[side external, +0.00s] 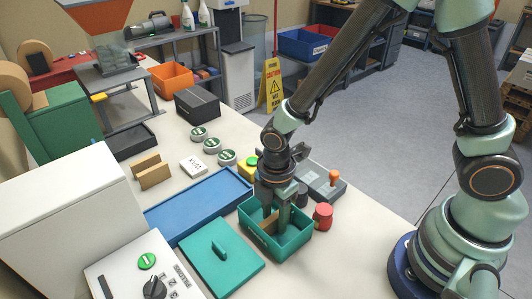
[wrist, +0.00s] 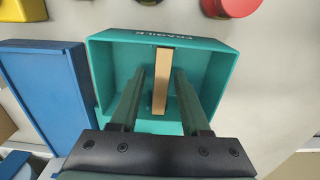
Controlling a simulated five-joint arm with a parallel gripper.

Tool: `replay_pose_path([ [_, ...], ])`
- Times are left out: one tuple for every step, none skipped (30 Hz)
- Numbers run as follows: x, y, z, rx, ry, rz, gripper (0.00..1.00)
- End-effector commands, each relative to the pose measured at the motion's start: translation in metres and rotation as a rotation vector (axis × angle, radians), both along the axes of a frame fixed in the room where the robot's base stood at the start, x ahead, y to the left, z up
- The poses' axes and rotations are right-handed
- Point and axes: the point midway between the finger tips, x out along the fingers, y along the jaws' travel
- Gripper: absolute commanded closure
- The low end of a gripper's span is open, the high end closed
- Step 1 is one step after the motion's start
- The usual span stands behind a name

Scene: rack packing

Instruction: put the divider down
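The tan divider (side external: 267,225) stands inside the teal open box (side external: 299,240), which has FRAGILE written on its far wall in the wrist view. In the wrist view the divider (wrist: 161,82) runs along the middle of the box (wrist: 115,60), from the far wall toward me. My gripper (wrist: 160,75) reaches down into the box with one finger on each side of the divider. A narrow gap shows between each finger and the divider, so my gripper is open around it.
A teal lid (side external: 222,265) with a handle lies left of the box. A blue tray (side external: 198,203) is behind it, close to the box. A red knob-like piece (side external: 323,216) and a grey control box (side external: 322,183) stand to the right.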

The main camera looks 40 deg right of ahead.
Motion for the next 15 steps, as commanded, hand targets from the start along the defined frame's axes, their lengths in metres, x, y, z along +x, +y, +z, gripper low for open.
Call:
replay_pose_path([
  [0.0,0.0,0.0,0.0,0.001,0.0,0.52],
  [0.0,0.0,0.0,0.0,0.001,0.0,0.52],
  [0.0,0.0,0.0,0.0,0.001,0.0,0.52],
  [0.0,0.0,0.0,0.0,0.001,0.0,0.52],
  [0.0,0.0,0.0,0.0,0.001,0.0,0.52],
  [0.0,0.0,0.0,0.0,0.001,0.0,0.52],
  [0.0,0.0,0.0,0.0,0.001,0.0,0.52],
  [0.0,0.0,0.0,0.0,0.001,0.0,0.52],
  [0.0,0.0,0.001,0.0,0.0,0.0,0.52],
  [0.0,0.0,0.002,0.0,0.0,0.0,0.52],
  [0.0,0.0,0.003,0.0,0.0,0.0,0.52],
  [0.0,0.0,0.005,0.0,-0.001,0.0,0.52],
  [0.0,0.0,0.008,0.0,-0.001,0.0,0.52],
  [0.0,0.0,0.011,0.001,-0.002,0.0,0.52],
  [0.001,0.0,0.016,0.002,-0.003,0.0,0.52],
])
